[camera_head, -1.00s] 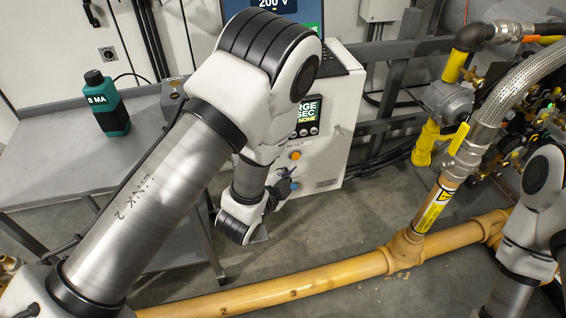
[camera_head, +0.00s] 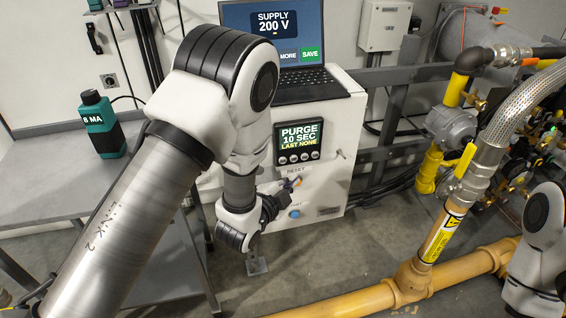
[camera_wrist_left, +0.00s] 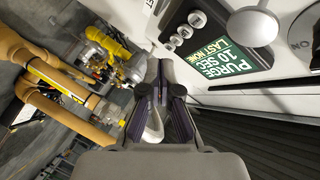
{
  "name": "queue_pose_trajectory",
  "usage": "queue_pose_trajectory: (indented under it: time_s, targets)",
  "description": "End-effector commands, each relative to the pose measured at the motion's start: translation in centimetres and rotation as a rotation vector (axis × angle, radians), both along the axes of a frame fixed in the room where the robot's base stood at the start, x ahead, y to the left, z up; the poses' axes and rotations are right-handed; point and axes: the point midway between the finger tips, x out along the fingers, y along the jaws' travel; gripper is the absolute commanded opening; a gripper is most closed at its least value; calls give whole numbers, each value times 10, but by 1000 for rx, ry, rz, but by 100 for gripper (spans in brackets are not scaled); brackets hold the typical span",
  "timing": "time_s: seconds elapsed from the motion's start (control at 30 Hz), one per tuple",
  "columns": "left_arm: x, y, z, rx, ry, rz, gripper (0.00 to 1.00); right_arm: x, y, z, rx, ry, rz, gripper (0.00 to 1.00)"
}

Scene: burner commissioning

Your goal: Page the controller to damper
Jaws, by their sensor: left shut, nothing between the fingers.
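The controller (camera_head: 299,141) is a dark panel on the front of a white cabinet. Its screen reads "PURGE 10 SEC LAST NONE", and a row of several round buttons (camera_head: 294,158) lies under it. In the left wrist view the screen (camera_wrist_left: 230,43) is tilted, with silver buttons (camera_wrist_left: 183,32) along its edge. My right gripper is out of view.
A laptop (camera_head: 290,60) showing "SUPPLY 200 V" stands on the cabinet (camera_head: 340,110). Yellow pipework (camera_head: 440,235) fills the right.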

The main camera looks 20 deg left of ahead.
Motion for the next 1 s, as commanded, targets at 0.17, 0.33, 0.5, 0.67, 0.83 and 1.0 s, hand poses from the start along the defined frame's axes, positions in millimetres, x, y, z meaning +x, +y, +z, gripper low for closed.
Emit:
queue_pose_trajectory:
  time_s: [0.17,0.33,0.5,0.67,0.83,1.0]
  targets:
    - [21,15,0,-1,-1,2,0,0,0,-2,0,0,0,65]
    - [32,23,0,0,0,1,0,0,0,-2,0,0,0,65]
    - [35,24,0,2,0,0,0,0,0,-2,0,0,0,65]
    - [35,24,0,1,0,0,0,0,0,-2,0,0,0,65]
    - [35,24,0,1,0,0,0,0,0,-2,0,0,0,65]
    - [35,24,0,1,0,0,0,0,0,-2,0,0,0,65]
